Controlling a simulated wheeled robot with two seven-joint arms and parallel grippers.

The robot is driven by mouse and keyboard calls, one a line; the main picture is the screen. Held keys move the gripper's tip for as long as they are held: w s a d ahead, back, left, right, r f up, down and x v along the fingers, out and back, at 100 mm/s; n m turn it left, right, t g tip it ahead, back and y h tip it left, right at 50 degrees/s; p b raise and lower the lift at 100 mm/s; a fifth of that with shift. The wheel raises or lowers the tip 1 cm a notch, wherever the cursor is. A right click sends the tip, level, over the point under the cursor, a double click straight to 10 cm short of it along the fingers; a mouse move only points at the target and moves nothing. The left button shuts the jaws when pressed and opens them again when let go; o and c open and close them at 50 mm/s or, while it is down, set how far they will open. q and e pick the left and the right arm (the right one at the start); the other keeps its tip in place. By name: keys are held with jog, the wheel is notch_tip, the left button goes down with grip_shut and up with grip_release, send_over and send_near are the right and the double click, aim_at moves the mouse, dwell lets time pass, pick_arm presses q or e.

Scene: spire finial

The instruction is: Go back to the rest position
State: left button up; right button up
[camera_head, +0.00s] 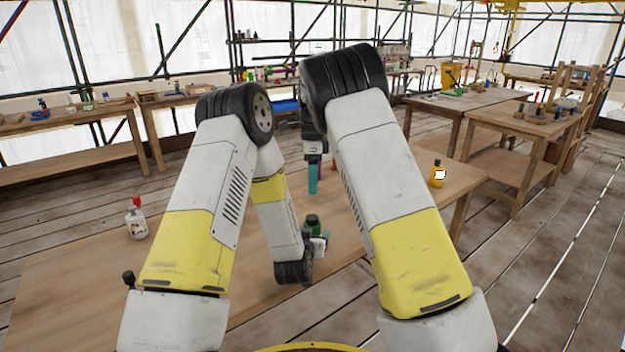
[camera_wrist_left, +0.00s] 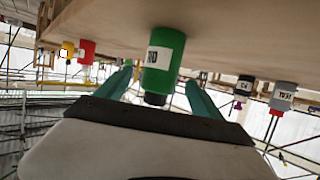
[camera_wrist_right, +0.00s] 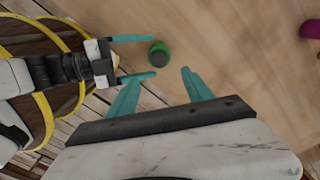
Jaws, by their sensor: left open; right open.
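A green bottle (camera_head: 313,221) with a dark cap stands on the wooden table (camera_head: 75,285). In the left wrist view the bottle (camera_wrist_left: 165,55) shows a white label and appears upside down. My left gripper (camera_wrist_left: 160,80) is open, with its teal fingers to either side of the bottle. In the right wrist view the bottle (camera_wrist_right: 159,54) is at the mouth of the left fingertips, and I cannot tell whether they touch it. My right gripper (camera_head: 313,180) is open and empty above the table, pointing down; its fingers show in the right wrist view (camera_wrist_right: 163,76).
A white bottle with a red cap (camera_head: 136,222) stands at the table's left, a yellow bottle (camera_head: 438,174) at its right. A purple thing (camera_wrist_right: 311,29) shows in the right wrist view. Other workbenches (camera_head: 460,103) stand behind. My forearms hide the table's middle.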

pick_arm(q)
jog(key=shift+s+r, duration=0.1)
jog(key=shift+s, duration=0.15)
